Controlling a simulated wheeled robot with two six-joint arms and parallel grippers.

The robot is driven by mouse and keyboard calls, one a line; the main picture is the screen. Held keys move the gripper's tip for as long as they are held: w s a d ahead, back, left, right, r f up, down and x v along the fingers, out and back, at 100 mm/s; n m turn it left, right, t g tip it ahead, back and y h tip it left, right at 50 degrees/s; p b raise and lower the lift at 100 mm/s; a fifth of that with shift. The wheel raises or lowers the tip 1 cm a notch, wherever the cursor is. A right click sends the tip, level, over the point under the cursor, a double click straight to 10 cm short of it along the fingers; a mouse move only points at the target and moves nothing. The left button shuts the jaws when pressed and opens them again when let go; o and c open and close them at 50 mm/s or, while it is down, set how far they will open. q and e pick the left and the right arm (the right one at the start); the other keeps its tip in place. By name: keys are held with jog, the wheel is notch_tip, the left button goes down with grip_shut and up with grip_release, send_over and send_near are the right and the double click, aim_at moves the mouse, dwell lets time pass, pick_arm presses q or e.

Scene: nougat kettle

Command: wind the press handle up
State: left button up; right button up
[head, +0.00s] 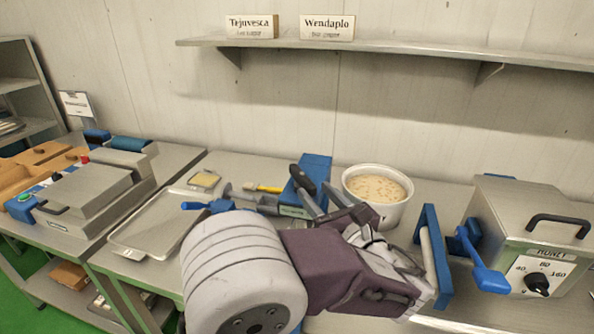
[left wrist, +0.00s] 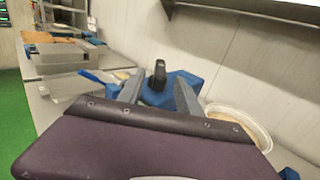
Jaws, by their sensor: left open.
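A blue block-like device (head: 318,167), which seems to be the press, stands at the back of the table near the wall. A black upright grip (head: 303,179), apparently its handle, shows in front of it. In the left wrist view the black grip (left wrist: 160,74) stands between the fingertips, with the blue body (left wrist: 183,82) behind it. My left gripper (head: 330,197) is open, its fingers pointing toward the grip; I cannot tell whether they touch it. My left arm hides the lower part of the press. My right gripper is not in view.
A white tub of nougat mix (head: 377,190) stands close right of the press. A blue frame (head: 430,257) and a metal honey box (head: 535,225) with a blue lever are further right. A metal tray (head: 150,232) and a blue-handled tool (head: 208,206) lie left. A wall shelf (head: 400,47) hangs above.

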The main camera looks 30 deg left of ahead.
aim_at(292, 164)
pick_arm(q)
jog(key=shift+w+a, duration=0.1)
jog(key=shift+w, duration=0.2)
jog(key=x, duration=0.8)
jog(key=shift+a, duration=0.15)
grip_shut()
